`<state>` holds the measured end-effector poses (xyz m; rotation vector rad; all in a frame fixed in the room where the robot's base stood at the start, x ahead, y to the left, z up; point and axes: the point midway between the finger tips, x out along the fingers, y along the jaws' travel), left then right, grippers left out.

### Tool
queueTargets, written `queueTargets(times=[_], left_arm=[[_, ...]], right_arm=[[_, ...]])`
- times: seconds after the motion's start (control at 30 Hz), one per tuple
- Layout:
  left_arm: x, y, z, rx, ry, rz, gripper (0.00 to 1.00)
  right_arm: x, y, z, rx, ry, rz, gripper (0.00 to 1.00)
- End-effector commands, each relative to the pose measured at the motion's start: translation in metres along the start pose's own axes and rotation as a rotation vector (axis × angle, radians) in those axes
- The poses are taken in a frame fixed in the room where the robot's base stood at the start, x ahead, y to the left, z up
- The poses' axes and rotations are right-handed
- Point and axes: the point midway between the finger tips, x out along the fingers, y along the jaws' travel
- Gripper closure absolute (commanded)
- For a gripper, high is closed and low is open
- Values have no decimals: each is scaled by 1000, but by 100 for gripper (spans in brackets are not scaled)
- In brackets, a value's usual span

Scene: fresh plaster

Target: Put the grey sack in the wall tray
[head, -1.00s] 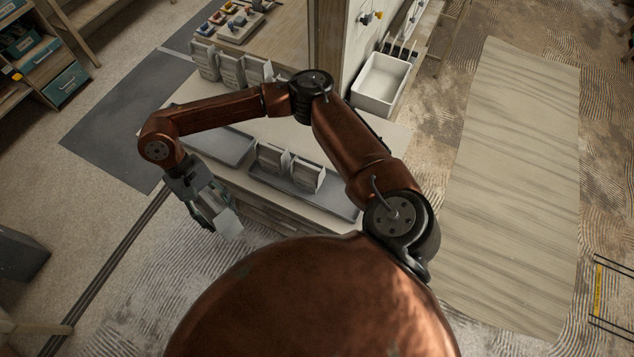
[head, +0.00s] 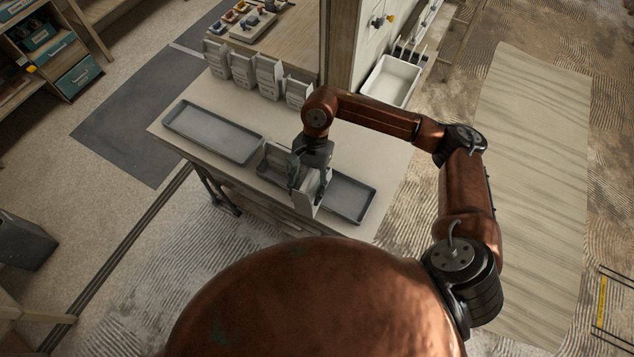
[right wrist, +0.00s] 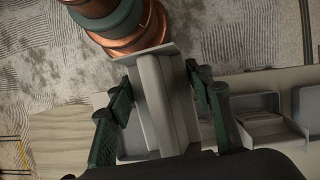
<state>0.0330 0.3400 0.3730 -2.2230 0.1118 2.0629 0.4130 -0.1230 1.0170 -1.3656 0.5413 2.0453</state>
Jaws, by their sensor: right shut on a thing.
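My right gripper (head: 307,190) is shut on a pale grey, flat-sided sack (head: 306,205), which I take to be the grey sack. In the right wrist view the sack (right wrist: 163,100) stands out between the two dark green fingers. In the head view it overlaps the front edge of the right-hand dark tray (head: 350,196); I cannot tell whether it touches it. Another pale sack (head: 276,157) shows in that tray, partly hidden by the gripper. The left-hand dark tray (head: 213,133) is empty. I cannot tell which is the wall tray. My left gripper is not in view.
Several pale grey upright holders (head: 242,70) line the back of the bench (head: 180,100). A white basin (head: 390,80) stands beyond the post at the back right. A board with small coloured objects (head: 252,22) lies further back.

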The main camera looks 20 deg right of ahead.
Motion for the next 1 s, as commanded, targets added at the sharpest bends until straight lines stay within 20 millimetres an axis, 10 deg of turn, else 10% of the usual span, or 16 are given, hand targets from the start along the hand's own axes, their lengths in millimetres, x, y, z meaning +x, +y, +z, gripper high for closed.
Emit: queueTargets(times=[0.5,1.0], left_arm=[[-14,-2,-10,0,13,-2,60],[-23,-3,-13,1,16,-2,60]], right_arm=[[-23,113,-51,907,4,-375,100],[-54,195,-47,1455,4,-602,100]])
